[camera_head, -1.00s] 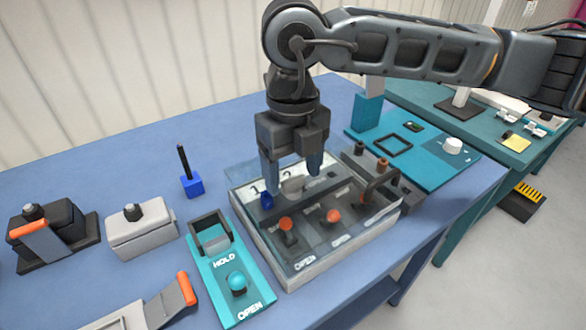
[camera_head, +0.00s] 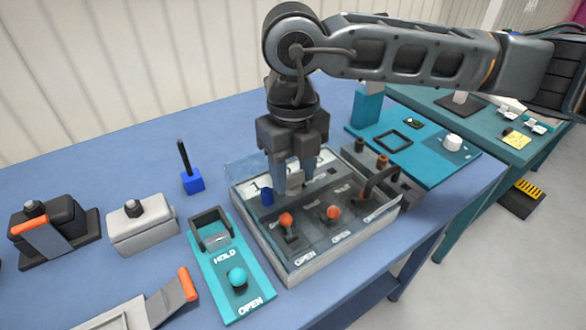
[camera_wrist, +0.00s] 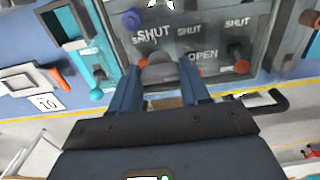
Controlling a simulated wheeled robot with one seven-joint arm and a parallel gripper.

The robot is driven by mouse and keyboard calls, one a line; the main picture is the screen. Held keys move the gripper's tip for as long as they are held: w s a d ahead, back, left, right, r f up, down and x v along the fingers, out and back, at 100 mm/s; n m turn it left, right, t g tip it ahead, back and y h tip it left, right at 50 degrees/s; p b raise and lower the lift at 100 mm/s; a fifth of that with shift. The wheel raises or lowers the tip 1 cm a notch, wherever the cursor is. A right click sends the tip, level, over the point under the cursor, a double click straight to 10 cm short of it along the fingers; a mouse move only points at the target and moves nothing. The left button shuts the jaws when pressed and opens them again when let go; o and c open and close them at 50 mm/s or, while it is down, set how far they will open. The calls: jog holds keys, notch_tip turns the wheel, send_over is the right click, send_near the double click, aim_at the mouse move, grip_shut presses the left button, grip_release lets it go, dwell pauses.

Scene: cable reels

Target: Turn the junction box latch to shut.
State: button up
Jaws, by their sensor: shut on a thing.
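The junction box (camera_head: 310,262) is a pale box with a dark panel. Latches with orange knobs stand on it, one at the left (camera_head: 286,220) and one in the middle (camera_head: 333,212); a blue knob (camera_head: 267,196) is at the back left. SHUT labels are at the back and OPEN labels at the front. My gripper (camera_head: 294,183) points down over the back of the box, shut on a grey rounded part (camera_wrist: 160,72). The fingers hide some of this part, and I cannot tell whether it belongs to a latch or the clear cover.
A clear sheet (camera_head: 245,172) shows behind the box's left back corner. A teal HOLD/OPEN fixture (camera_head: 212,272) stands close left of the box. A dark handle (camera_head: 372,180) rises at its right. A blue block with a rod (camera_head: 192,181) stands behind, with free table around it.

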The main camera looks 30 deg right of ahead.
jog(key=shift+f+n+b, duration=0.15)
jog(key=shift+n+b, duration=0.15)
jog(key=shift+b, duration=0.85)
jog(key=n+b, duration=0.1)
jog(key=b, duration=0.1)
jog(key=n+b, duration=0.1)
jog(key=b, duration=0.1)
jog(key=shift+w+f+n, duration=0.1)
jog(key=shift+f+n, duration=0.1)
jog(key=shift+n, duration=0.1)
jog(key=n+b, duration=0.5)
jog(key=b, duration=0.2)
jog(key=shift+r, duration=0.1)
jog(key=n+b, duration=0.4)
jog(key=n, duration=0.1)
jog(key=shift+r, duration=0.1)
jog(key=n+b, duration=0.1)
jog(key=n, duration=0.1)
jog(key=n+b, duration=0.1)
jog(key=n, duration=0.1)
jog(key=shift+r+n+b, duration=0.2)
jog(key=shift+n+b, duration=0.1)
jog(key=o, duration=1.1)
jog(key=shift+c, duration=0.2)
